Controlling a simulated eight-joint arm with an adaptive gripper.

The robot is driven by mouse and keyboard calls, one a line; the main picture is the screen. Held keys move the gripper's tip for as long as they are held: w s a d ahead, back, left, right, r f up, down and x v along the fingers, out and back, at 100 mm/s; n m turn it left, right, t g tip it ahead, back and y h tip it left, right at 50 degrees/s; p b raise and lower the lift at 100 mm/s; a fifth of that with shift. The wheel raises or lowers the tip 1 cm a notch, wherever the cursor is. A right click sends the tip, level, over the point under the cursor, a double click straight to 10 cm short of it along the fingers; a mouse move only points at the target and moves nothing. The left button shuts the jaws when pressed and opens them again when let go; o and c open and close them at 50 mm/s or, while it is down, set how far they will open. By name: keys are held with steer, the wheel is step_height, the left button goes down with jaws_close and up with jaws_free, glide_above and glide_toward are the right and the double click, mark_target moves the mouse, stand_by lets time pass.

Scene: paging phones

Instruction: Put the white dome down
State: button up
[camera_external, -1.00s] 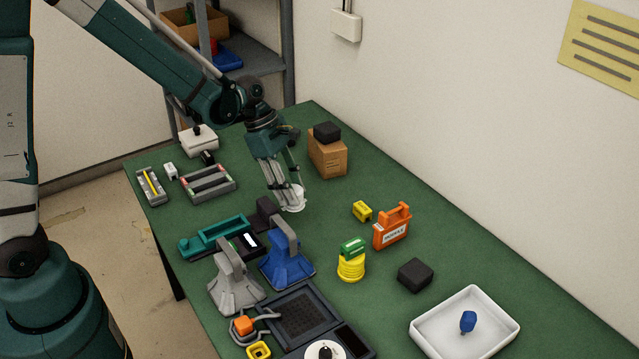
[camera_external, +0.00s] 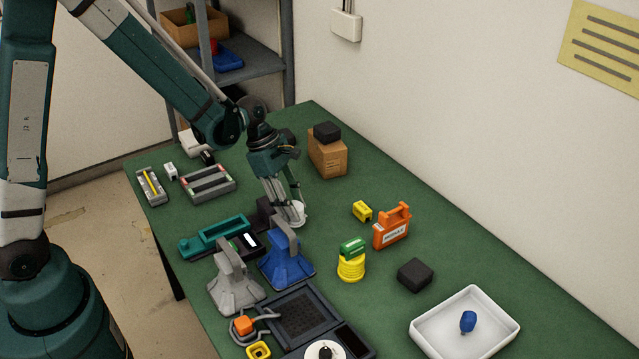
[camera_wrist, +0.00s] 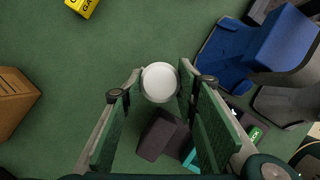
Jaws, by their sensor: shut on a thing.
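The white dome (camera_external: 300,211) is between the fingertips of my gripper (camera_external: 290,213), which is shut on it. In the wrist view the dome (camera_wrist: 160,80) shows as a round white top between the two fingertips of my gripper (camera_wrist: 161,92). It is at or just above the green table, behind the blue handled stand (camera_external: 286,262). I cannot tell whether it touches the table. The fingers hide part of it in the outside view.
A dark block (camera_external: 265,212) and a teal holder (camera_external: 215,235) lie close on the left. A cardboard box (camera_external: 327,155) stands behind. A yellow block (camera_external: 362,211) and an orange case (camera_external: 391,228) stand to the right. Green table is bare between the dome and these.

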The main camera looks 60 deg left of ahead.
steer(key=shift+f, duration=1.8)
steer(key=shift+f+b, duration=0.15)
steer(key=shift+b, duration=0.3)
steer(key=o, duration=0.9)
steer(key=shift+r, duration=0.2)
steer(key=shift+p+v, duration=1)
steer(key=shift+v, duration=4.95)
steer(key=shift+s+r, duration=0.1)
